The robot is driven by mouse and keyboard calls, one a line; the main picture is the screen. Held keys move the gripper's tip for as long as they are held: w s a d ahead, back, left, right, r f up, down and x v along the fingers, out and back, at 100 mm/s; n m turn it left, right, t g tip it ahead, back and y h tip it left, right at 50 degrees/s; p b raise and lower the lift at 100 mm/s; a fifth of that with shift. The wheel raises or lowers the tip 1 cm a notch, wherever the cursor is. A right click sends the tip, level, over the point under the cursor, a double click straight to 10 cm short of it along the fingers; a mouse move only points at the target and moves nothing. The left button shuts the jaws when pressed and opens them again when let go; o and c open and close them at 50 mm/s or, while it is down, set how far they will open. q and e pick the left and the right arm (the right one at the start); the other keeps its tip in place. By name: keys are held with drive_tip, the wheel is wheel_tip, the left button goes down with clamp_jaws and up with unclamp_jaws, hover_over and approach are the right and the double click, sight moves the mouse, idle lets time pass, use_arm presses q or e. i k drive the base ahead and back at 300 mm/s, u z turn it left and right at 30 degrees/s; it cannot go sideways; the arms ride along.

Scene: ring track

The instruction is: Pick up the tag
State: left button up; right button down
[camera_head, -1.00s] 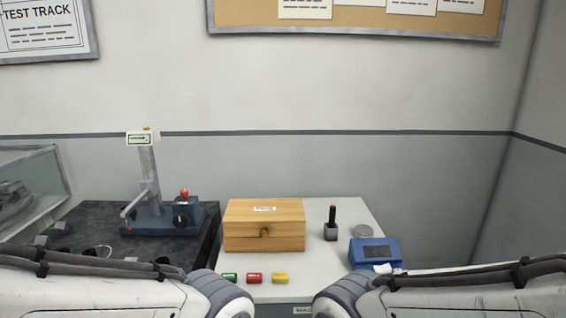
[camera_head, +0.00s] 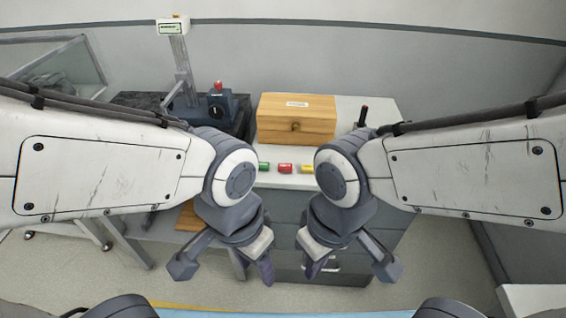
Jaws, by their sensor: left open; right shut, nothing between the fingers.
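I cannot pick out a tag for certain. Small green (camera_head: 263,167), red (camera_head: 285,168) and yellow (camera_head: 307,169) cylinders lie in a row on the white-topped cabinet (camera_head: 350,140), in front of a wooden box (camera_head: 296,118). The yellow one is partly covered by my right arm. My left gripper (camera_head: 225,270) hangs open and empty in front of the cabinet, nearer to me. My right gripper (camera_head: 348,266) is beside it on the right, shut with nothing in it. Both are apart from the cylinders.
A dark blue device with a red knob (camera_head: 218,86) and an upright post (camera_head: 181,60) stands on the dark table at left. A black-handled tool (camera_head: 363,116) stands right of the box. Grey drawers are below, partly behind my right gripper. Open floor (camera_head: 80,285) is at lower left.

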sight(282, 167)
drive_tip(key=u, duration=0.2)
drive_tip(key=k, duration=0.4)
drive_tip(key=z, duration=1)
drive_tip(key=i, duration=1.1)
drive_tip(key=u, duration=0.75)
